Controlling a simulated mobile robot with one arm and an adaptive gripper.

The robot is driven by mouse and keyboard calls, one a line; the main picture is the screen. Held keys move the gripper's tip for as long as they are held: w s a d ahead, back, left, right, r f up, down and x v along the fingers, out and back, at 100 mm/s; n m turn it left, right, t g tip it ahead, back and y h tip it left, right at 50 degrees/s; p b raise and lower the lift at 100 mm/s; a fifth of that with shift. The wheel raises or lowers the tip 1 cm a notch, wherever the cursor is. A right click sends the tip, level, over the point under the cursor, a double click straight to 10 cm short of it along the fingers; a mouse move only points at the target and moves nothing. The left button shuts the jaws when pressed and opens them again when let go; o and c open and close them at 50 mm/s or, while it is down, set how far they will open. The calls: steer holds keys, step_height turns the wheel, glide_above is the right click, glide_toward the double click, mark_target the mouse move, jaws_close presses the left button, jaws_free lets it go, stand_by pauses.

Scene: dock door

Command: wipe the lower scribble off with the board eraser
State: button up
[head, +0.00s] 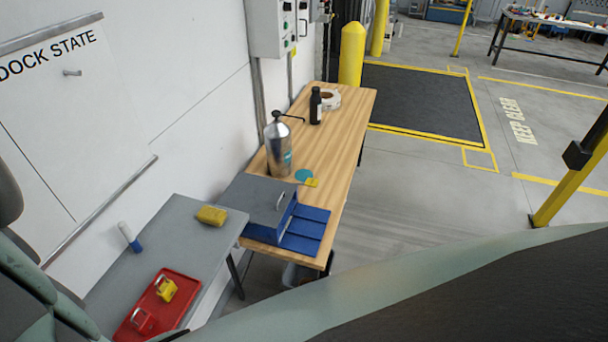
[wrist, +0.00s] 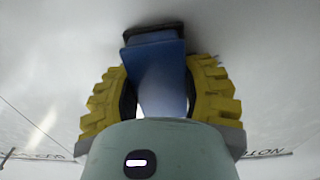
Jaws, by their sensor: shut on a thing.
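My gripper (wrist: 158,75) shows in the wrist view, its two yellow ridged fingers shut on the sides of a blue board eraser (wrist: 162,88). The eraser's dark pad (wrist: 152,33) faces away from my palm, towards a pale surface. I cannot tell whether the pad touches it. In the head view the white board (head: 60,110) with "DOCK STATE" on it stands at the left, partly cut off. I make out no scribble in either view. My gripper is outside the head view.
A grey table (head: 180,235) below the board bears a yellow block (head: 211,215), a white-and-blue cylinder (head: 130,237) and a red tray (head: 181,306) with padlocks. A wooden bench (head: 345,115) beyond holds a metal bottle (head: 277,150) and a blue-grey box (head: 255,200).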

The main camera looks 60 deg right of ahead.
steer(key=shift+w+d+f+b, duration=0.1)
steer(key=shift+w+d+b, duration=0.05)
steer(key=shift+d+b, duration=0.35)
steer(key=shift+w+d+f+b, duration=0.1)
steer(key=shift+w+d+b, duration=0.05)
steer(key=shift+d+b, duration=0.3)
steer(key=shift+w+d+r+b, duration=0.1)
steer(key=shift+w+d+b, duration=0.05)
steer(key=shift+d+b, duration=0.3)
steer(key=shift+w+d+r+b, duration=0.15)
steer(key=shift+d+b, duration=0.1)
steer(key=shift+d, duration=0.25)
steer(key=shift+f, duration=0.15)
steer(key=shift+b, duration=0.35)
steer(key=shift+s+a, duration=0.3)
steer(key=shift+a, duration=0.6)
steer(key=s+a+b, duration=0.1)
steer(key=s+a, duration=0.1)
steer(key=a, duration=0.7)
steer(key=shift+s+r+b, duration=0.25)
steer(key=shift+r+b, duration=0.05)
steer(key=shift+b, duration=0.05)
